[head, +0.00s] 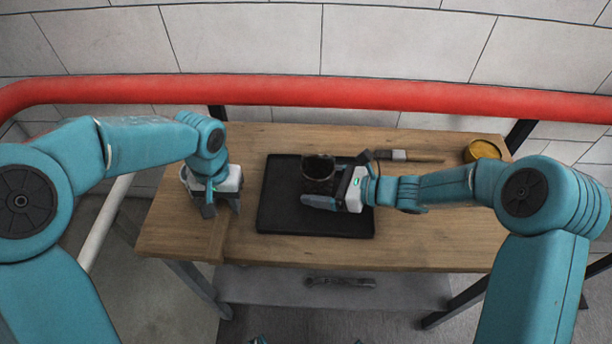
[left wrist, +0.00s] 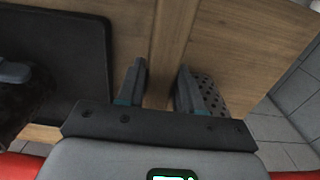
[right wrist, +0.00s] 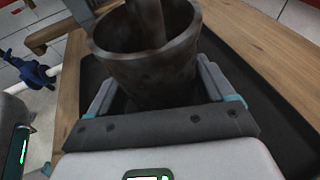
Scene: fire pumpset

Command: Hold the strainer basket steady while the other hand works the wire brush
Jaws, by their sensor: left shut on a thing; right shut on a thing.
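The strainer basket (head: 318,166) is a dark, rusty, open-topped cup over the black tray (head: 275,215). My right gripper (head: 326,200) is shut on its side, and the basket (right wrist: 150,65) stands upright between the fingers in the right wrist view. My left gripper (head: 222,208) is at the table's left end, apart from the basket. It is shut on a wooden bar (head: 217,240), which passes between its fingers in the left wrist view (left wrist: 173,45). I cannot tell whether this bar is the wire brush's handle. A dark, dotted thing (left wrist: 210,95) is partly hidden behind one finger.
A brush-like tool with a wooden handle (head: 425,159) lies at the table's back right, beside a yellow round container (head: 482,150). A red pipe (head: 300,91) runs behind the table. A wrench (head: 340,282) lies on the lower shelf. The table's front right is clear.

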